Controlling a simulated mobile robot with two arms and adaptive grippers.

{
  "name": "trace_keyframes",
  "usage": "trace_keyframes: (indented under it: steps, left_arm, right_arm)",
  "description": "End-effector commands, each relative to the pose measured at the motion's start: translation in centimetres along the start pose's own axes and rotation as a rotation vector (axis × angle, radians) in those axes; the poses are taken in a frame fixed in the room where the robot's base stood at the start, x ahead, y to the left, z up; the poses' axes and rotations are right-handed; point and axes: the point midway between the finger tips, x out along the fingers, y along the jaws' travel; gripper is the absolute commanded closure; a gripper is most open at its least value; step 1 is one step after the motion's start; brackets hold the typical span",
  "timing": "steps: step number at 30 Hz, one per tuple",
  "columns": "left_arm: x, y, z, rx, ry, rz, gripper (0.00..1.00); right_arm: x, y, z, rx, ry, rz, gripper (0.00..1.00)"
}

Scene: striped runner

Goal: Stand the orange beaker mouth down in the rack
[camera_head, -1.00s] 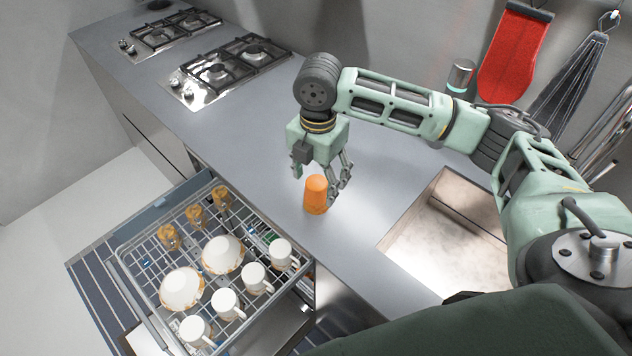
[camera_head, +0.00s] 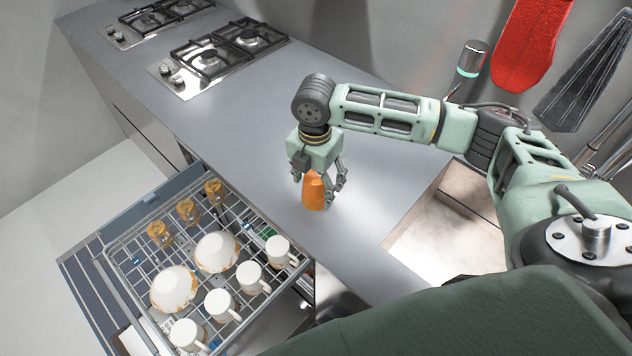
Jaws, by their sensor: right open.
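The orange beaker (camera_head: 313,192) stands on the grey counter near its front edge, its narrower end up. My right gripper (camera_head: 318,190) is open and points down over the beaker, its fingers around the beaker's upper part. I cannot tell whether the fingers touch it. The rack (camera_head: 133,262) is the wire basket of a pulled-out dishwasher at lower left, below the counter. My left gripper is not in view.
The rack holds two white bowls (camera_head: 174,288), several white mugs (camera_head: 250,277) and several amber glasses (camera_head: 187,210). Bare wire shows between the glasses and bowls. A sink (camera_head: 450,235) lies right of the beaker; two gas hobs (camera_head: 215,62) are at the back.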

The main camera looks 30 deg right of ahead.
Motion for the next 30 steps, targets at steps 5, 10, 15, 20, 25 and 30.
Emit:
trace_keyframes:
  steps: [5, 10, 15, 20, 25, 30]
  left_arm:
    - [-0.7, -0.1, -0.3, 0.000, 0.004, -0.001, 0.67]
    - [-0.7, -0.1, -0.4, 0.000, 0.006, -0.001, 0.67]
    - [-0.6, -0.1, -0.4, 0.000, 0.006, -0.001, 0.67]
    - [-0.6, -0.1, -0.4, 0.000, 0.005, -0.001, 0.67]
    - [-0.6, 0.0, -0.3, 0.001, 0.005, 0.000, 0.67]
    - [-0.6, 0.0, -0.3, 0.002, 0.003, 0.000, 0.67]
  right_arm:
    - [1.9, 0.0, 0.0, 0.001, 0.000, 0.000, 0.33]
    - [2.2, 0.0, 0.0, 0.000, -0.001, 0.000, 0.33]
    - [2.2, 0.0, 0.0, 0.000, -0.001, 0.000, 0.40]
    - [2.2, 0.0, 0.0, 0.000, -0.001, 0.001, 0.54]
    - [2.2, 0.0, 0.0, 0.000, -0.001, 0.000, 0.69]
    - [2.2, 0.0, 0.0, 0.000, -0.001, 0.001, 0.78]
